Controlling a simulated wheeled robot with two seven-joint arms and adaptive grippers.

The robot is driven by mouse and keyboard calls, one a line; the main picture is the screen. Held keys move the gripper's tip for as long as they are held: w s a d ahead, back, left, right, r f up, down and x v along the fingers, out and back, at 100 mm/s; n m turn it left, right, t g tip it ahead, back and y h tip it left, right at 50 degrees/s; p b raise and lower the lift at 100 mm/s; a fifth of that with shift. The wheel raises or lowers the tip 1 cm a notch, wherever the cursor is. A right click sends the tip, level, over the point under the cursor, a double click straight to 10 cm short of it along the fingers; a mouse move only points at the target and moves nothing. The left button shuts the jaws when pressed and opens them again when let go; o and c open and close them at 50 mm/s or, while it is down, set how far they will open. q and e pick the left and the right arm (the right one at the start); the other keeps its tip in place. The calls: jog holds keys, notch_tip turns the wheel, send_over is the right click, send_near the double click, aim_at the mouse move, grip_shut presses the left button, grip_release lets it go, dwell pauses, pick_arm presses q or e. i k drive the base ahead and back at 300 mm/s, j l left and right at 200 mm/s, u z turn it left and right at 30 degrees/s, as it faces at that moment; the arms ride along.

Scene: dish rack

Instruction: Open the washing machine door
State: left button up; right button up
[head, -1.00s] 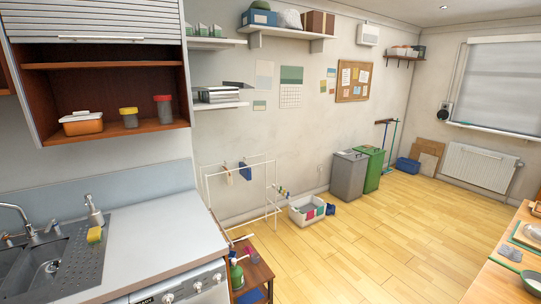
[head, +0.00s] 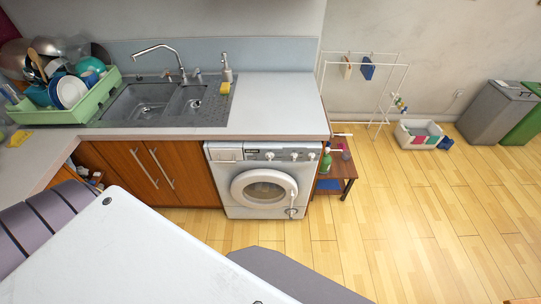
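The white washing machine (head: 232,193) stands under the counter, to the right of the brown cupboard doors. Its round door (head: 264,189) has a white ring and a dark glass middle and looks shut. A white upright piece, perhaps the handle (head: 292,202), shows at the right edge of the door. A control panel with knobs runs along the machine's top. Neither of my grippers is in view.
The grey counter (head: 280,105) with a sink (head: 145,103) and a green dish rack (head: 95,97) is above. A small brown side table (head: 343,167) stands right of the machine. A drying rack and bins are farther right. Wooden floor (head: 400,220) is clear there.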

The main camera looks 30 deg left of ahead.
aim_at(238, 186)
jog(key=k+u, duration=0.1)
jog(key=u, duration=0.85)
